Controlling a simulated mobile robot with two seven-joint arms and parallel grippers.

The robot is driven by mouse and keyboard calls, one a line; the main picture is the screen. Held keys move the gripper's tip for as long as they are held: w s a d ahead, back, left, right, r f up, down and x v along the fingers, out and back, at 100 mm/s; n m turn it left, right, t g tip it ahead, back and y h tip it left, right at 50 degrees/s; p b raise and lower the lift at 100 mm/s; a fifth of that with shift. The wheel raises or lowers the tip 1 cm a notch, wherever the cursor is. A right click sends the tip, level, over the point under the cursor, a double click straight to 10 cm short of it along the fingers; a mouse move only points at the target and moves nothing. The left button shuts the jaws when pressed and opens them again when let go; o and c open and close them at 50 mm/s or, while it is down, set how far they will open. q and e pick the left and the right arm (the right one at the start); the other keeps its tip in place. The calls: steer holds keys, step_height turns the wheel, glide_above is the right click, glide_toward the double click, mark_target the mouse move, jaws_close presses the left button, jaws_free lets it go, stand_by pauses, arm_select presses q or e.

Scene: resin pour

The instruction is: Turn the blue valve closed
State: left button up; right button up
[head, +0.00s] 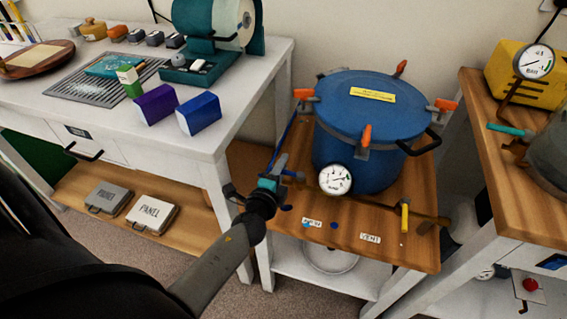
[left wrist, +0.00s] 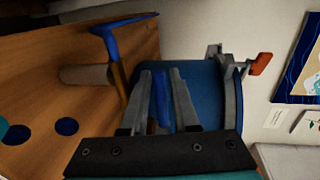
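My left gripper (head: 279,172) is at the front left of the blue pressure pot (head: 365,115), near its blue hose (head: 289,133). The gripper largely hides the blue valve in the head view. In the left wrist view, the blue valve's bent lever (left wrist: 125,24) sits on a brass stem, beyond the fingertips and to their left. The fingers (left wrist: 160,72) are apart. A blue strip, which looks like the hose, shows between them with gaps on both sides; I cannot tell whether it touches them. My right gripper is out of view.
A gauge (head: 335,179) sits on the pot's front, close right of my gripper. A yellow-handled valve (head: 405,215) stands at the wooden stand's (head: 420,245) front right. A white table (head: 215,135) with blocks is at left; another bench (head: 495,125) is at right.

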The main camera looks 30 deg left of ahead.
arm_select(q)
steer(key=shift+w+a+f, duration=0.1)
steer(key=shift+w+a, duration=0.05)
steer(key=shift+w, duration=0.55)
jaws_close()
stand_by(1.1)
